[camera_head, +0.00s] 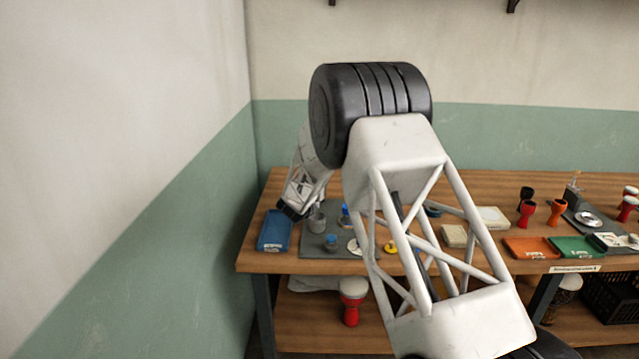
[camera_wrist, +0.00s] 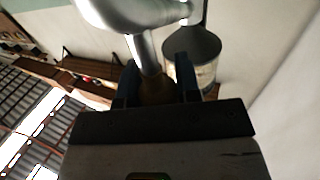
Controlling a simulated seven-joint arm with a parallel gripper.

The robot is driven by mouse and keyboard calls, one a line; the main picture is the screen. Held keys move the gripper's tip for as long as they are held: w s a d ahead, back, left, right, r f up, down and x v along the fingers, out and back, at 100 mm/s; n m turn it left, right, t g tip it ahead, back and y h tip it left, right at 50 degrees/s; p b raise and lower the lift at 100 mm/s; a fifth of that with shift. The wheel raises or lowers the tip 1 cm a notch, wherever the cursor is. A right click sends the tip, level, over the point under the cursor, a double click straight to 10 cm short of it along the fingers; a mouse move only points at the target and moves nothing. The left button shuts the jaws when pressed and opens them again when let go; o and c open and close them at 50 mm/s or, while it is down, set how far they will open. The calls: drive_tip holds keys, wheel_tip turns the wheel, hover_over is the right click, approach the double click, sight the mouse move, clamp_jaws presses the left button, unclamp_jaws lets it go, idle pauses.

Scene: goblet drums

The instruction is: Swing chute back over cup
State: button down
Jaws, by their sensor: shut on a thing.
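In the wrist view, my gripper (camera_wrist: 157,85) is shut on a brownish grip at the end of a slim metal stem. The stem runs to a smooth silver piece (camera_wrist: 120,12), seemingly the chute, cut off by the top edge. In the head view, my gripper (camera_head: 290,211) is low over the left of the bench, mostly hidden by its own wrist, and the chute cannot be made out. A small grey cup (camera_head: 316,223) stands just right of my gripper on a dark grey mat (camera_head: 312,250). I cannot tell whether the chute is over the cup.
A blue tray (camera_head: 274,233) lies left of the mat. Blue-topped pots (camera_head: 331,242) stand on the mat. Orange (camera_head: 530,248) and green (camera_head: 577,248) trays and small drums are at the right.

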drive_tip(key=c, duration=0.9)
unclamp_jaws()
drive_tip(key=shift+a, duration=0.1)
drive_tip(key=shift+o, duration=0.2)
drive_tip(key=v, duration=0.7)
drive_tip(key=shift+s+a, duration=0.2)
drive_tip(key=shift+s, duration=0.2)
